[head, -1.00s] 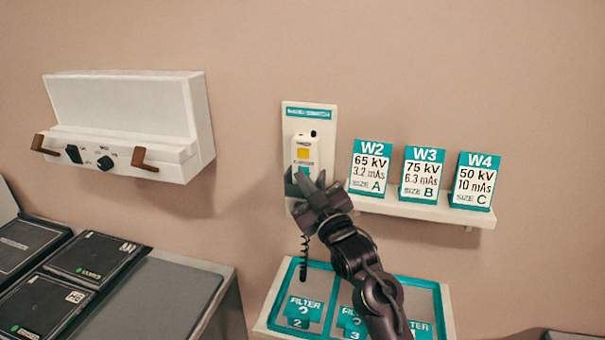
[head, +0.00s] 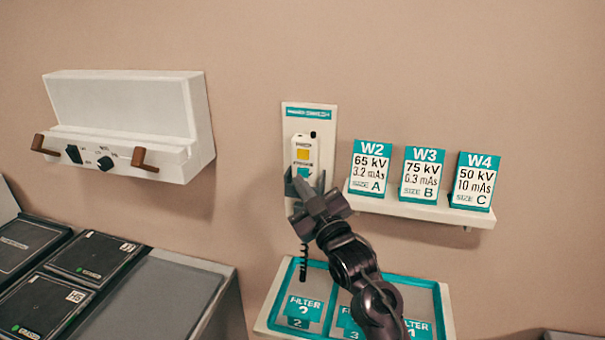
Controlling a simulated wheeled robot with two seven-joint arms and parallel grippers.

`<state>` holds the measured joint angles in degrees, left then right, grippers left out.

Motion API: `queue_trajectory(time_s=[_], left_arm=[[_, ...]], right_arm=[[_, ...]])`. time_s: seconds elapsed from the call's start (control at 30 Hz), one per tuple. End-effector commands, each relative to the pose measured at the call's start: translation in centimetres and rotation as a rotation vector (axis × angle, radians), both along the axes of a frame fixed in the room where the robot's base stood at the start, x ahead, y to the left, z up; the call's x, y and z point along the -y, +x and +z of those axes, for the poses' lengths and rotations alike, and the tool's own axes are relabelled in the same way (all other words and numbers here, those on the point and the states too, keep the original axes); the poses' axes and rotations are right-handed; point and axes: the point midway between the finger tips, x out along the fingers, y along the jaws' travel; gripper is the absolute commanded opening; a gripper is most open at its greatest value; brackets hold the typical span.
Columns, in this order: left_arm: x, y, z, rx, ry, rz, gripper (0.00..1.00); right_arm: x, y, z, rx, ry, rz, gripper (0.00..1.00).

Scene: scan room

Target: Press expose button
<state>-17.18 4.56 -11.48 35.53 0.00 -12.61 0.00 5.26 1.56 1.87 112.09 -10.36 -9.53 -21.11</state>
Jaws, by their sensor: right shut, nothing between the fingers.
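A white hand switch (head: 302,142) hangs on a pale wall plate (head: 323,123) with a teal label strip. The switch has a yellow button (head: 303,154) and, below it, a teal button (head: 304,172); the small labels are too blurred to read, so I cannot tell which is the expose button. My right gripper (head: 299,183) is shut and empty, its tip at the lower part of the switch, just below the teal button. It hides the switch's lower end. I cannot tell whether the tip touches the switch. My left gripper is not in view.
A shelf (head: 420,211) with cards W2, W3 and W4 is right of the switch. A teal-edged filter tray (head: 437,300) lies below, under a coiled cord (head: 303,262). A white wall box (head: 125,103) with knobs is at left, above dark cassettes (head: 95,255).

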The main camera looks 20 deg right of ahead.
Motion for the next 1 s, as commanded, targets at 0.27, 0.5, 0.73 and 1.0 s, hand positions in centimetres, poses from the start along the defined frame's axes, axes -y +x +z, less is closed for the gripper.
queue_trajectory(time_s=[0.27, 0.5, 0.73, 1.0], left_arm=[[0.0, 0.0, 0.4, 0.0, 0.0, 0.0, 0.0], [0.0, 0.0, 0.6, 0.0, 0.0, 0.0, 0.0], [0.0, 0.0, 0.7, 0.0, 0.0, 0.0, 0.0], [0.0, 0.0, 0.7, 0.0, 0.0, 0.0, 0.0]], right_arm=[[-1.3, -1.8, 0.0, -0.001, 0.0, 0.002, 0.0], [-2.5, -3.7, 0.0, 0.0, 0.0, 0.001, 0.0], [-2.8, -4.2, 0.0, 0.001, 0.0, 0.0, 0.0], [-2.8, -4.1, 0.0, 0.0, 0.0, 0.0, 0.0]])
